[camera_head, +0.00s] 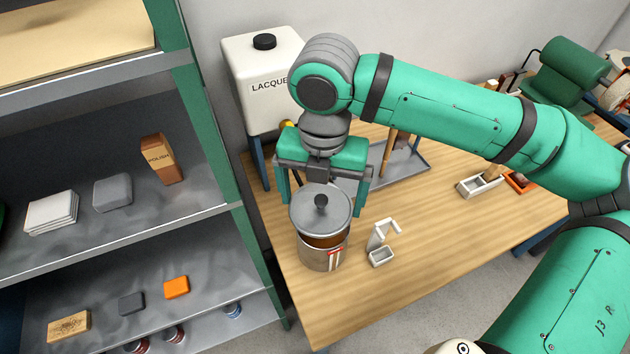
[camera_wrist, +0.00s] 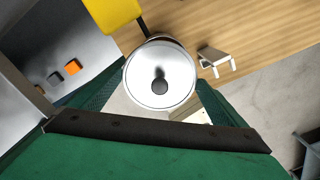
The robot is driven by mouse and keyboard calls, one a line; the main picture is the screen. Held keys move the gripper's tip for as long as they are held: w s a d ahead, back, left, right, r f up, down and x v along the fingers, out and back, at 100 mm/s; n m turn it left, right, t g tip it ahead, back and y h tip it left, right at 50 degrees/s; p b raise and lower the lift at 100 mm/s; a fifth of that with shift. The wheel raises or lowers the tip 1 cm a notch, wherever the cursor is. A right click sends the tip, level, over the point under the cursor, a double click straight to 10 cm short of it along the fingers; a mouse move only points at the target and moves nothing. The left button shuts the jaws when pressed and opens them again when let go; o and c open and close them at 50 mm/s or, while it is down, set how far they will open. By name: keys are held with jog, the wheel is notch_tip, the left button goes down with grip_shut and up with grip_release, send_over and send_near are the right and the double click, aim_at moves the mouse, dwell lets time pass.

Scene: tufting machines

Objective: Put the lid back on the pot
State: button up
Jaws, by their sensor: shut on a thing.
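The round grey metal lid (camera_head: 305,212) with a black knob sits between the two green fingers of my gripper (camera_head: 323,204), which is shut on it. In the wrist view the lid (camera_wrist: 148,62) shows face up, a finger at each side. The metal pot (camera_head: 316,259) stands upright on the wooden table, directly below the lid. A strip of brown contents shows between the lid's front edge and the pot's rim, so the lid is not seated flat. Whether the lid touches the rim at the back is hidden.
A white bracket-like holder (camera_head: 381,256) stands close right of the pot. Behind are a grey tray (camera_head: 414,166) and a white lacquer container (camera_head: 245,70). A metal shelf (camera_head: 110,228) with small blocks is at left. The table's front right is clear.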

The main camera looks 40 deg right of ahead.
jog(key=shift+d+n, duration=0.3)
jog(key=shift+d, duration=0.05)
jog(key=shift+f, duration=1.45)
notch_tip(320, 180, down, 2)
jog(key=shift+d+f, duration=0.1)
jog(key=shift+f, duration=0.5)
jog(key=shift+f, duration=0.2)
dwell(0.9)
